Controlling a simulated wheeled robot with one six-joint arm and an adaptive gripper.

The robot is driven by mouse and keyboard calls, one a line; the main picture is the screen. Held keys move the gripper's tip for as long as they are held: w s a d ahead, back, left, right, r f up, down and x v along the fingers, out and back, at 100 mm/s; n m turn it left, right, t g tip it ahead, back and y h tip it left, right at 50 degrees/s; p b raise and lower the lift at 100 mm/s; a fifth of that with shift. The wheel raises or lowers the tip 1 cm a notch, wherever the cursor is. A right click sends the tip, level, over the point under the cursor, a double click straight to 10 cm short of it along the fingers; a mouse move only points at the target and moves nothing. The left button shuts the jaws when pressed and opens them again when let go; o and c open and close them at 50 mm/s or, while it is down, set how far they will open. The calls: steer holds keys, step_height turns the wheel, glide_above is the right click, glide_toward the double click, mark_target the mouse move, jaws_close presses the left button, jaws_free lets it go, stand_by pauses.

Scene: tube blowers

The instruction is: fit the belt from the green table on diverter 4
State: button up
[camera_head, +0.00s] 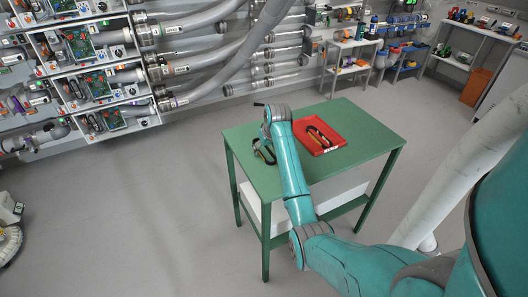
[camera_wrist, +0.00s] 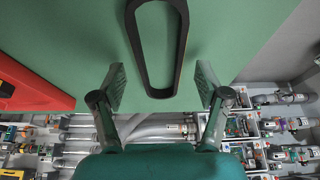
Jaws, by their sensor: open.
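A black belt (camera_wrist: 160,94), a long closed loop, lies flat on the green table (camera_head: 345,110) in the wrist view. Its far end is cut off by the frame's top edge. My gripper (camera_wrist: 162,86) is open, one finger on each side of the belt's near end, touching neither strand. In the head view my gripper (camera_head: 264,152) is low over the table's left part, and the belt under it cannot be made out clearly. Diverter units with green boards (camera_head: 91,82) are stacked on the wall at left; I cannot read which is diverter 4.
A red tray (camera_head: 335,146) with a dark loop-shaped item stands on the table right of my gripper; its edge shows at left in the wrist view (camera_wrist: 35,90). Grey pipes (camera_head: 205,60) run along the wall. Shelves stand at back right.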

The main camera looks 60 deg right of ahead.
steer(key=shift+f, duration=0.2)
steer(key=c, duration=1.2)
steer(key=shift+r, duration=0.1)
step_height(320, 180, up, 10)
